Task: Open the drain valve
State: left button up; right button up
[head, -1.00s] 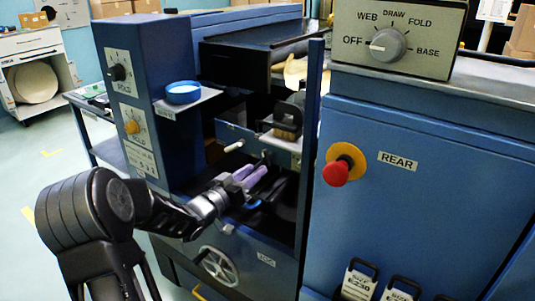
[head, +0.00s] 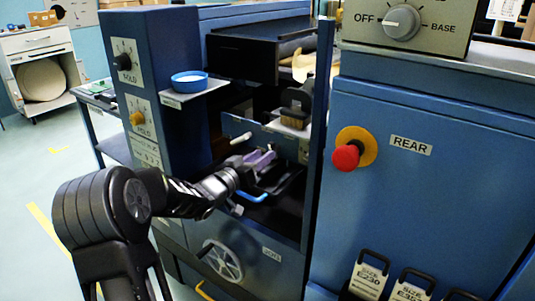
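My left gripper (head: 261,160), with purplish fingers, reaches from the left into the dark open bay of the blue machine. Its fingers are small and dim here, so I cannot tell how far apart they are. A lever with a pale end (head: 240,138) sticks out just above and left of the fingers; I cannot tell whether they touch it. A bright blue handle (head: 252,197) lies low in the bay, below the fingers and apart from them. No label shows which part is the drain valve. My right gripper is not in view.
A blue dish (head: 189,83) sits on a small shelf left of the bay. A brush-like block (head: 294,117) is above the gripper. A blue post bounds the bay at right, beside the red stop button (head: 346,158). A handwheel (head: 222,262) is below.

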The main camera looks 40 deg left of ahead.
pick_arm(q)
jog(key=shift+w, duration=1.6)
jog(key=shift+c, duration=0.3)
grip_shut()
